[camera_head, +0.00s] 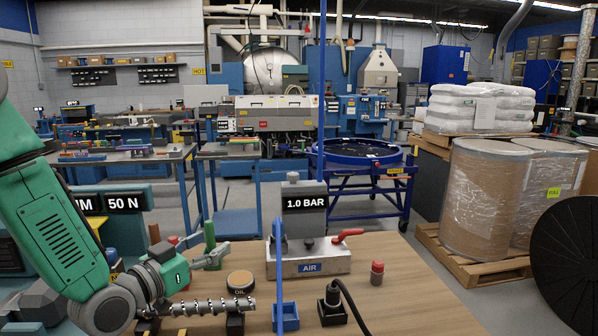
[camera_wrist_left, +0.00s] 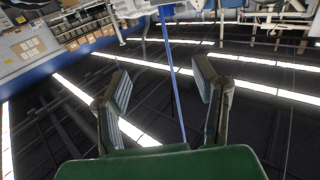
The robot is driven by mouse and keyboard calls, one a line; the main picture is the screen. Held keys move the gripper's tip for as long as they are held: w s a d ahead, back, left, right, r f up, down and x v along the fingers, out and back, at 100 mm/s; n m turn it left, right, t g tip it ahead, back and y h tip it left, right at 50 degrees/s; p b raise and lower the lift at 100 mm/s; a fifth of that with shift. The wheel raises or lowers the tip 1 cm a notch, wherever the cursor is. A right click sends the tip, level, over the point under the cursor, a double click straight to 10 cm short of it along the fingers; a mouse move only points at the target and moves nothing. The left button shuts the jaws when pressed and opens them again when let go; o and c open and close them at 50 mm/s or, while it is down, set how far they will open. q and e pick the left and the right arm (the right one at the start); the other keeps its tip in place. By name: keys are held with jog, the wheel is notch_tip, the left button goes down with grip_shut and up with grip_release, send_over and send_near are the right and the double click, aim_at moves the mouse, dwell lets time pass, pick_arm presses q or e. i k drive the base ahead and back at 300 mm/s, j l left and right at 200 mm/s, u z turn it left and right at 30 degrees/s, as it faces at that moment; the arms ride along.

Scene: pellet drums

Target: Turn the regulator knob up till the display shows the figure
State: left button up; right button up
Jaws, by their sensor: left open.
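The air regulator (camera_head: 309,258) stands on the wooden bench, a grey block with a blue AIR label. Its black display (camera_head: 305,203) reads 1.0 BAR. A small grey knob (camera_head: 293,177) tops it, a dark round part (camera_head: 307,243) sits low on its front, and a red lever (camera_head: 347,236) sticks out to the right. My left gripper (camera_head: 217,256) is left of the regulator, apart from it. In the left wrist view the left gripper (camera_wrist_left: 160,88) is open, with nothing between its fingertips and ceiling lights beyond. My right gripper does not show.
In front stand a blue holder with an upright rod (camera_head: 285,316), a black block with a cable (camera_head: 332,305), an oil tin (camera_head: 240,281), a metal screw (camera_head: 212,307) and a red-capped piece (camera_head: 377,272). The bench's right part (camera_head: 425,305) is clear.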

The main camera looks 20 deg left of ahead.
aim_at(293, 177)
jog(key=i, duration=1)
